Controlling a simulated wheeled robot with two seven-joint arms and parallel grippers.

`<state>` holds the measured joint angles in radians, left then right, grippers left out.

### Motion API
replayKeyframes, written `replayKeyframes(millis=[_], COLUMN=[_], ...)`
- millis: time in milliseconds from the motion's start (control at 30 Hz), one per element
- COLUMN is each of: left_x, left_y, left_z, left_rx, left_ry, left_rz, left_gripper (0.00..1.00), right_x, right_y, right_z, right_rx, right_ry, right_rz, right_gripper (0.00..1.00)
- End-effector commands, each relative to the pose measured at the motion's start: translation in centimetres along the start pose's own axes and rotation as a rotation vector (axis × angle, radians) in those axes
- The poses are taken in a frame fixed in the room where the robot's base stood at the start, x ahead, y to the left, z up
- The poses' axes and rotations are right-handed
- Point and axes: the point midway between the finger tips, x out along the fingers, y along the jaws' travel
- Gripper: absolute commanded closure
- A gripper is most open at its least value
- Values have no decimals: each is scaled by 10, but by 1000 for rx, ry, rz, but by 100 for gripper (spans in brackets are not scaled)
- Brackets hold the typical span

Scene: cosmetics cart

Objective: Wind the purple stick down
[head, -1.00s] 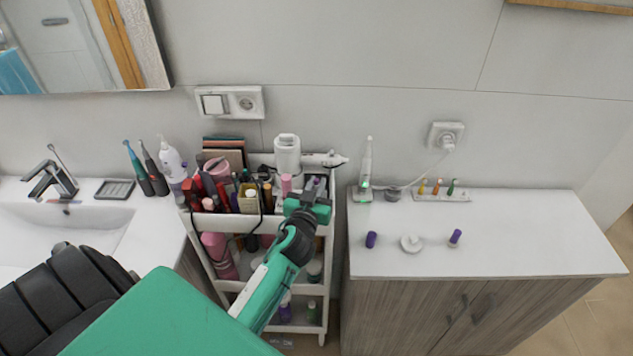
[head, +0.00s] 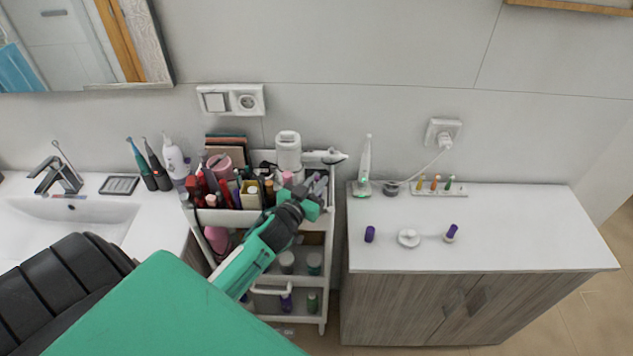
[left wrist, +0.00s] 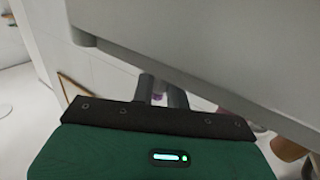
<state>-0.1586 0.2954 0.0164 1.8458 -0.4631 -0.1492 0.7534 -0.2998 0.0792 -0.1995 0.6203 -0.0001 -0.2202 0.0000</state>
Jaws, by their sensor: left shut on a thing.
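A small purple stick (head: 451,232) with a pale base stands on the white counter, its top leaning slightly right in the picture. A short purple piece (head: 370,234) stands further left on the same counter. My left gripper (head: 319,188) is at the right end of the cart's top tray, well left of both. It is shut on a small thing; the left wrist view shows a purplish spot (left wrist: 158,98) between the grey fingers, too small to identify. My right gripper is not in view.
The cart (head: 326,275) has a crowded top tray. A round white object (head: 409,238) lies between the purple things on the counter. A white charger stand (head: 363,170) and a row of coloured pieces (head: 437,187) stand behind. A grey panel (left wrist: 220,50) crosses the left wrist view.

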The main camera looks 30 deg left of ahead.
Motion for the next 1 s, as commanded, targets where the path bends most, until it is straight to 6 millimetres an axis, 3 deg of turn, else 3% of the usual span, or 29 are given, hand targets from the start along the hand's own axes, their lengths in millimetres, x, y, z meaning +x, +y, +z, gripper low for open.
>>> replayKeyframes(millis=[167,200,267,667,1000], left_x=[0,0,0,-7,-61], left_y=[0,0,0,0,0], left_z=[0,0,0,2,5], left_rx=[0,0,0,0,0], left_ry=[-1,-1,-1,-2,-2], left_rz=[-1,-1,-1,-2,-1], left_gripper=[100,77,66,66,66], right_x=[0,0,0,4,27], right_y=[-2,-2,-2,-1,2], right_z=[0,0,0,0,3], right_rx=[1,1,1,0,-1], right_ry=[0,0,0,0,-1], right_rz=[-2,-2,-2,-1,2], right_gripper=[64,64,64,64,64])
